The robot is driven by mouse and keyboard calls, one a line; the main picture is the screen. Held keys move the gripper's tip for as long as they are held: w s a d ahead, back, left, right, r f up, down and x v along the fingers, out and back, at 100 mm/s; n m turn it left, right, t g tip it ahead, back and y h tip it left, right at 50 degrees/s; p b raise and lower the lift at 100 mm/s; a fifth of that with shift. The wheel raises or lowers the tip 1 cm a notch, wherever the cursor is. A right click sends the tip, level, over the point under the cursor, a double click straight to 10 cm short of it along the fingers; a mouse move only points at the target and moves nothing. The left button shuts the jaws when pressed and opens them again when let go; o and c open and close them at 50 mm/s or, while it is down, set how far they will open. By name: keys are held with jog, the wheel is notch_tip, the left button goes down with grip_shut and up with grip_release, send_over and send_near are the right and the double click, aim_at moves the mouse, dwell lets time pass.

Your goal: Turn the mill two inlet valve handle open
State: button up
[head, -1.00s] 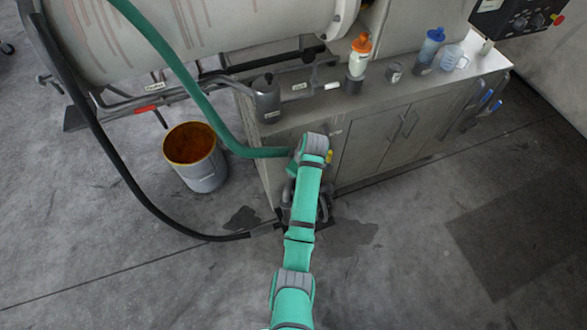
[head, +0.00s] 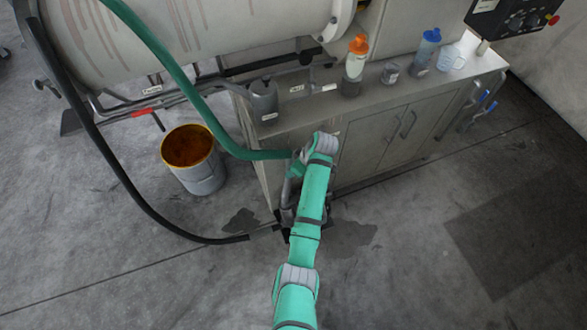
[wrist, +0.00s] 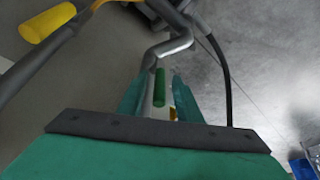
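A green handle (wrist: 160,88) shows in the wrist view between the fingers of my gripper (wrist: 160,98). The gripper is open, with a gap on each side of the handle; I cannot tell whether the handle lies between the fingertips or beyond them. A yellow handle (wrist: 47,22) is at the upper left of the wrist view. In the head view my arm covers the pipework and both of these handles by the cabinet's left end. A red handle (head: 141,113) sits on the pipe under the drum. I cannot read which handle belongs to mill two.
A green hose (head: 190,90) runs down to the pipework beside my wrist. A black hose (head: 110,180) loops over the floor. An orange-filled bucket (head: 195,170) stands left of the cabinet (head: 375,140). Bottles (head: 355,62) stand on its top. Floor at right is clear.

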jog(key=v, duration=1.1)
jog(key=shift+a, duration=0.1)
dwell(0.4)
jog(key=s+d+f+m+t+h, duration=0.1)
jog(key=s+f+m+t+h, duration=0.2)
jog(key=s+f, duration=0.65)
jog(key=s+d+f+m+t, duration=0.1)
jog(key=s+f+m+t, duration=0.25)
jog(key=s, duration=0.75)
jog(key=s+a+r+m+t, duration=0.1)
jog(key=s+r+m+t, duration=0.1)
jog(key=s+r, duration=0.9)
jog(key=s+a+r+m+t+h, duration=0.1)
jog(key=s+r+m+t, duration=0.2)
jog(key=s+r, duration=0.8)
jog(key=shift+a+t, duration=0.4)
jog(key=shift+t, duration=0.35)
